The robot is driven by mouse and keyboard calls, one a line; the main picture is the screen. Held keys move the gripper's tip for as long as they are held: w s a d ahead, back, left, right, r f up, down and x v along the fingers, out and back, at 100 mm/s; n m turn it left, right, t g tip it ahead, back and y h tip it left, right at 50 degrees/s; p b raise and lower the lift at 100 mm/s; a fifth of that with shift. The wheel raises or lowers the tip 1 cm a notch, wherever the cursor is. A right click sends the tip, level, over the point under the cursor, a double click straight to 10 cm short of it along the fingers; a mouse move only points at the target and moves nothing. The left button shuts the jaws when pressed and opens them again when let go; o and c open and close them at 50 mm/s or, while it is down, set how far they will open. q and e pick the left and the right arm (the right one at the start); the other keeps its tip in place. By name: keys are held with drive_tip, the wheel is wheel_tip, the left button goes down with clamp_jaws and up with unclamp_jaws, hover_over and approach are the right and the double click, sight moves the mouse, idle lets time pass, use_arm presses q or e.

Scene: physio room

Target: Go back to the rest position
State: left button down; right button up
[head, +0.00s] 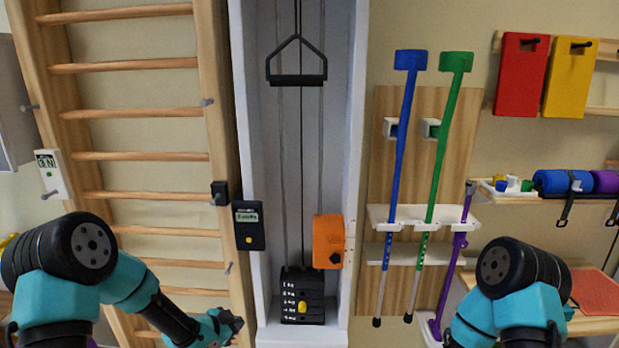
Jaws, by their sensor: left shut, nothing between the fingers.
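My left gripper (232,322) is low in the head view, in front of the right post of the wooden wall bars. It is shut with nothing seen in it, and it is apart from the weight stack (302,296) to its right. My left arm comes in from the lower left. My right arm shows only its upper links at the lower right, and its gripper is out of the picture.
Wall bars (140,156) fill the left. A pulley column (355,120) with a hanging handle (298,80) and an orange box (328,241) stands mid-picture. Blue (397,150), green (440,150) and purple (455,262) crutches stand right of it. A shelf (550,198) holds rolled mats.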

use_arm(q)
drive_tip(key=s+f+n+g+y, duration=0.1)
drive_tip(key=s+f+n+g, duration=0.3)
drive_tip(key=s, duration=0.9)
drive_tip(key=s+f+n+g+y, duration=0.2)
drive_tip(key=s+f+n+g, duration=0.2)
drive_tip(key=s+f+n, duration=0.4)
drive_tip(key=s+f, duration=0.4)
drive_tip(key=s, duration=0.2)
drive_tip(key=shift+s, duration=0.25)
